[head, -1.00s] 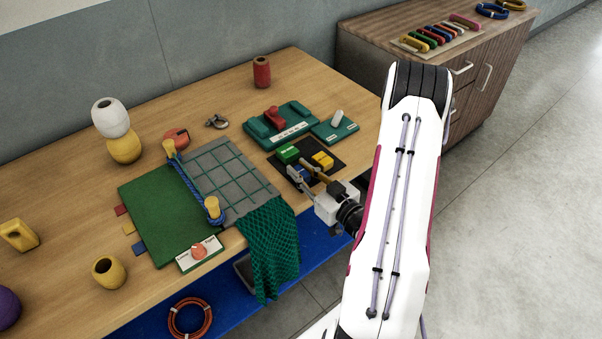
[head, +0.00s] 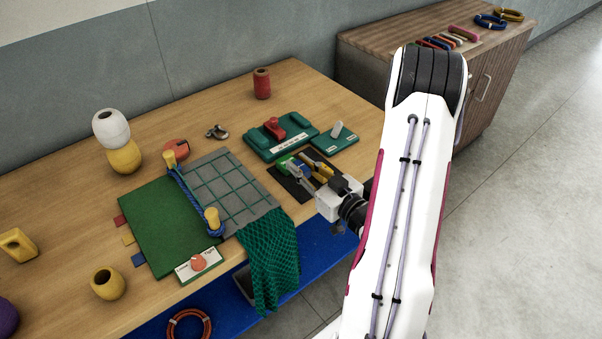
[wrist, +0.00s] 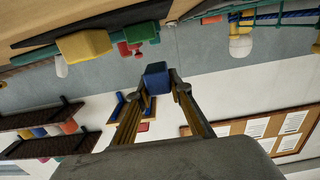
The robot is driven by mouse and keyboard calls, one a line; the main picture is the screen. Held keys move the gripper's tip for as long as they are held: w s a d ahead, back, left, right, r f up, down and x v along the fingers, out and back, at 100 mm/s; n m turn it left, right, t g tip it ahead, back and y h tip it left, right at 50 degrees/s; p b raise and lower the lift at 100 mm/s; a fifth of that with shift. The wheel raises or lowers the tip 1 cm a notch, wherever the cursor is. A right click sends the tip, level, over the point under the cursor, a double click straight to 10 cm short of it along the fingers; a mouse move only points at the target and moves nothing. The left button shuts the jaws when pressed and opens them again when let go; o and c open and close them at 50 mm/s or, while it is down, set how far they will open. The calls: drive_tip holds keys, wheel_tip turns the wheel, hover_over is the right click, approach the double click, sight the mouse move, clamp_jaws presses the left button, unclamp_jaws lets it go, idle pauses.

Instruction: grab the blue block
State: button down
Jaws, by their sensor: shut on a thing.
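The blue block (wrist: 157,79) is between the two fingertips of my gripper (wrist: 159,84) in the wrist view. The fingers are shut on it, and both touch its sides. In the head view my gripper (head: 306,168) is over the black mat (head: 290,187); the fingers largely hide the blue block there. The green block (head: 284,164) is just left of the fingers, and the yellow block (head: 325,172) is close on their right. In the wrist view the green block (wrist: 128,16) and yellow block (wrist: 84,45) show along the top.
The green tray with a red piece (head: 273,128) and a smaller green tray (head: 336,136) lie behind the mat. The grey grid panel (head: 220,185) and green net (head: 268,255) are to the left. A red cylinder (head: 262,84) stands at the back. Bare wood lies between them.

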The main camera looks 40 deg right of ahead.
sight(301, 165)
drive_tip(key=shift+r, duration=2.05)
